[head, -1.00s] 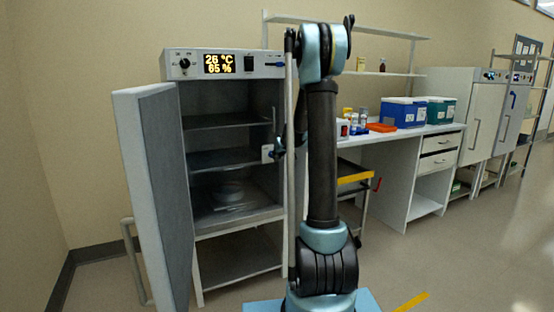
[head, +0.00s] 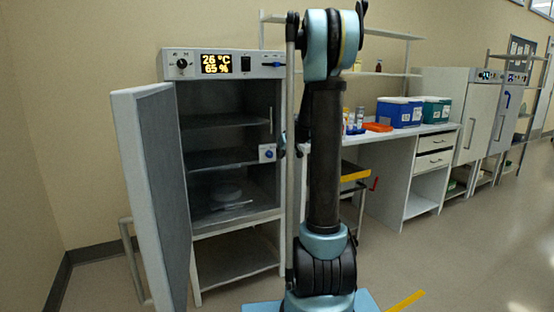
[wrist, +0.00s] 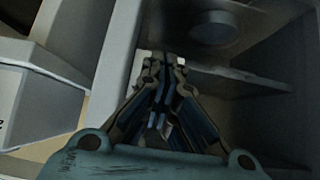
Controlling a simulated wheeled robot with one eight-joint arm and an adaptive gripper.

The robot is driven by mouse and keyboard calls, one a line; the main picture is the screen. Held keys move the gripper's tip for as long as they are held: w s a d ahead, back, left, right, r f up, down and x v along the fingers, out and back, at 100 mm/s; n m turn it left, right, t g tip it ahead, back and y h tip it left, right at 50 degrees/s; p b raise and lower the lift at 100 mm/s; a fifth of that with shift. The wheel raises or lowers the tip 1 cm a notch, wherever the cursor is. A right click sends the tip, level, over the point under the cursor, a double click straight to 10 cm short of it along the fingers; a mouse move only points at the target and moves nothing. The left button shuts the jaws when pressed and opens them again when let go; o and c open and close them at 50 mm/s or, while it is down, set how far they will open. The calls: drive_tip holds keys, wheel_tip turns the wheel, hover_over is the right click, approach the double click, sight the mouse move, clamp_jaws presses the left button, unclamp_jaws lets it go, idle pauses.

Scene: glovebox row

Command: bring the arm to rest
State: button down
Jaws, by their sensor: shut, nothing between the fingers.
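My gripper (wrist: 163,62) is shut and empty in the wrist view, its fingertips together in front of a pale upright edge. In the head view my arm stands upright in front of the cabinet's right side, and the gripper is mostly hidden behind it. The open cabinet (head: 228,222) has a display reading 26 °C and 65 %. Its grey door (head: 155,190) stands wide open at the left. A round dish (head: 226,192) sits low inside; a round object (wrist: 213,28) also shows in the wrist view.
A small white block with a blue knob (head: 267,153) is at the cabinet's right front edge. A bench (head: 395,143) to the right carries a blue box (head: 397,113), a green box (head: 434,110) and an orange tray (head: 378,127). Open floor (head: 470,245) lies at the right.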

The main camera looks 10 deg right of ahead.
drive_tip(key=s+a+r+g, duration=0.2)
drive_tip(key=s, duration=1.5)
drive_tip(key=s+f+m+g+h, duration=0.1)
drive_tip(key=s+f, duration=0.3)
drive_tip(key=s, duration=0.7)
drive_tip(key=s+f+m+g, duration=0.1)
drive_tip(key=s+f, duration=0.4)
drive_tip(key=s, duration=0.7)
drive_tip(key=s+f+m+g+h, duration=0.1)
drive_tip(key=s+f, duration=0.3)
drive_tip(key=s, duration=0.7)
drive_tip(key=shift+s+d+f+g+h, duration=0.3)
drive_tip(key=shift+s+f+g, duration=0.1)
drive_tip(key=shift+g, duration=0.5)
drive_tip(key=shift+w+a+f, duration=0.1)
drive_tip(key=shift+w+f, duration=0.1)
drive_tip(key=shift+w, duration=0.3)
drive_tip(key=c, duration=2.4)
unclamp_jaws()
